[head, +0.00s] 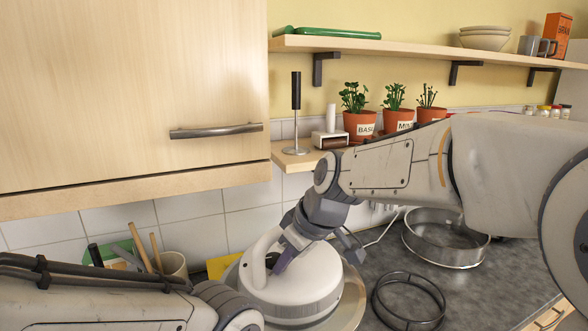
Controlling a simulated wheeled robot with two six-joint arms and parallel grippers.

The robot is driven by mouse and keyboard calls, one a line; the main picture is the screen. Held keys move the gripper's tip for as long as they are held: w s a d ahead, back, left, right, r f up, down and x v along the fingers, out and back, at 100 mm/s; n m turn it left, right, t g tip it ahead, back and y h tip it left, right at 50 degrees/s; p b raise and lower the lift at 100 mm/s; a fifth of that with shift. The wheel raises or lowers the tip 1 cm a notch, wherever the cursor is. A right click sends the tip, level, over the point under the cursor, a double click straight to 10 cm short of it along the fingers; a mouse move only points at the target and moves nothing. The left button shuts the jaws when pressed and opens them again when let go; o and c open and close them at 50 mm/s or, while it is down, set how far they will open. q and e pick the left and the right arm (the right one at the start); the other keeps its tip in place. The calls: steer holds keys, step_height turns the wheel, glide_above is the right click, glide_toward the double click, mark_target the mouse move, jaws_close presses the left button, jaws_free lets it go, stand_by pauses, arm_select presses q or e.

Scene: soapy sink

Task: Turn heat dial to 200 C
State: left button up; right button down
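No heat dial or 200 C marking can be made out in the head view. A rounded white appliance (292,288) with an upright looped handle (259,258) stands on a round metal plate (352,305) on the counter. My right gripper (315,254) is above and against the back of this appliance in the picture, its fingers spread apart with nothing visible between them. One finger is close beside the handle; I cannot tell if they touch. My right arm hides part of the counter behind. My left arm comes in at the lower left, and its gripper is out of the frame.
A black wire ring stand (408,300) and a round metal sieve (446,238) lie right of the appliance. A utensil pot (174,266) stands left. A wooden cabinet (130,90) hangs upper left. Potted herbs (360,124) stand on a ledge behind my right arm.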

steer(key=shift+s, duration=0.1)
stand_by(0.3)
steer(key=shift+s+d+b, duration=0.2)
steer(key=shift+b, duration=0.1)
step_height(320, 180, up, 6)
steer(key=p, duration=0.4)
steer(key=shift+r+p, duration=0.1)
steer(key=shift+p, duration=0.2)
